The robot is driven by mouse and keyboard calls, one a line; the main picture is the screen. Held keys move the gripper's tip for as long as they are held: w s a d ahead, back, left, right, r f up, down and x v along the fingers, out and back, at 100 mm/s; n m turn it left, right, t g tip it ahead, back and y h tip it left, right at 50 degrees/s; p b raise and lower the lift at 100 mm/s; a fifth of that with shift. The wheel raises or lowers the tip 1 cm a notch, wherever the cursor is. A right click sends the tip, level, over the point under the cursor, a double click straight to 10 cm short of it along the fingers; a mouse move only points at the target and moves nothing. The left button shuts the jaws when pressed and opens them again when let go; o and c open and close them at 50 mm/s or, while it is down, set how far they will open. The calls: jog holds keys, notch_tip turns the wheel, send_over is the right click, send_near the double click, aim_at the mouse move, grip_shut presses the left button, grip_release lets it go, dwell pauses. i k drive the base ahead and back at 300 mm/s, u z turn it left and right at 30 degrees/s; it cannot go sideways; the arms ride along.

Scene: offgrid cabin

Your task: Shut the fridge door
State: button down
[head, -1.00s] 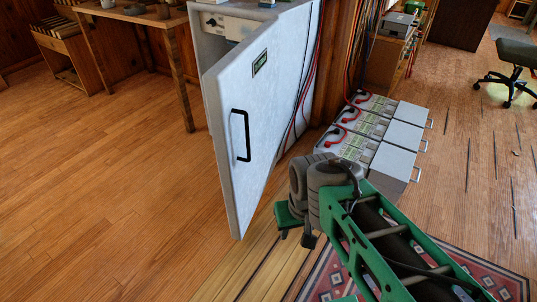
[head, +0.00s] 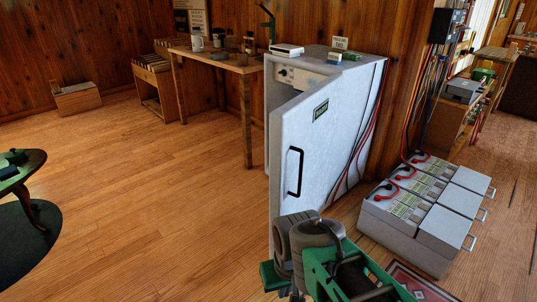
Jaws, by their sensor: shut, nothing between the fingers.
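The fridge (head: 347,113) is a white upright cabinet against the wood wall. A black vertical handle (head: 294,172) is on the door's outer face. My gripper (head: 271,276) shows only in part, as a green piece beyond my grey wrist at the bottom of the head view. It overlaps the door's lower part in the picture; I cannot tell whether they touch. It is shut and holds nothing; the fingertips are mostly hidden.
Grey battery boxes (head: 425,215) with red cables stand on the floor right of the fridge. A wooden table (head: 247,110) stands behind it on the left. A round green table (head: 20,168) is at the left edge. The wood floor between is clear.

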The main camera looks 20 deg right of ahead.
aim_at(303, 130)
jog(key=u, duration=0.35)
jog(key=i, duration=0.9)
jog(key=z, duration=0.15)
